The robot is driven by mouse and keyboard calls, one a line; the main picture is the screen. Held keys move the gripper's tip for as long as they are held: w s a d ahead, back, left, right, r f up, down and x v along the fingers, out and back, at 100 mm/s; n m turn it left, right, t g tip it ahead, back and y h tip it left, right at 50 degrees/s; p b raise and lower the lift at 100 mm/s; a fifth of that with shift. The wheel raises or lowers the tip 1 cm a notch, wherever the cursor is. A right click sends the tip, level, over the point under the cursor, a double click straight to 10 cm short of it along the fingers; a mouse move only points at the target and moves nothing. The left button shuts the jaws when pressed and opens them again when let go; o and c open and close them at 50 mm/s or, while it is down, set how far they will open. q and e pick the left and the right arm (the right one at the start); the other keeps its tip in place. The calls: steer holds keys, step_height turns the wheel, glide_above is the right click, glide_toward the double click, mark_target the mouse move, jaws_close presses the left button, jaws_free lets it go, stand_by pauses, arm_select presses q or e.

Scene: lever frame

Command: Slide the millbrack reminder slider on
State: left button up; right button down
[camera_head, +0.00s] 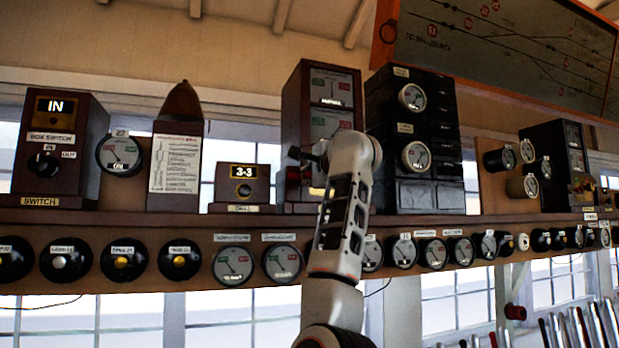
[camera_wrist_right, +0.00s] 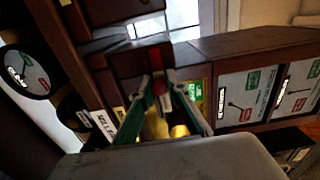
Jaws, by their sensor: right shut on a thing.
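The tall brown wooden instrument box (camera_head: 292,105) stands on the shelf near the middle of the head view, with two grey dial panels on its front. My right gripper (camera_head: 308,156) is at the lower front of this box, and my wrist covers part of it. In the right wrist view, my right gripper (camera_wrist_right: 163,80) has its green-edged fingers closed together on the small reminder slider (camera_wrist_right: 163,100), which shows reddish between the fingertips. A white label (camera_wrist_right: 103,126) starting with "MILL" is beside the fingers. The slider's exact position along its travel cannot be told. My left gripper is not in view.
Close to the box on the right is a black stacked instrument (camera_head: 432,160) with two round dials. To the left is a small box marked 3-3 (camera_head: 243,186). The shelf (camera_head: 240,222) carries a row of round dials and bells below. Lever handles (camera_head: 590,325) stand at the lower right.

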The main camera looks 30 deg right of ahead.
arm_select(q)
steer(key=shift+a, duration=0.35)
arm_select(e)
steer(key=shift+s+d+r, duration=0.1)
steer(key=shift+s+d, duration=0.05)
steer(key=shift+d, duration=0.3)
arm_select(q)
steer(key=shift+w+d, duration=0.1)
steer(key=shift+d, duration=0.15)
arm_select(e)
steer(key=shift+s+d, duration=0.1)
steer(key=shift+d, duration=0.3)
steer(key=c, duration=2.2)
jaws_free()
steer(key=o, duration=1)
steer(key=shift+s+d, duration=0.15)
steer(key=shift+d, duration=0.15)
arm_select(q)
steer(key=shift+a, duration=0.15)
arm_select(e)
steer(key=shift+w+a, duration=0.2)
steer(key=shift+a, duration=0.15)
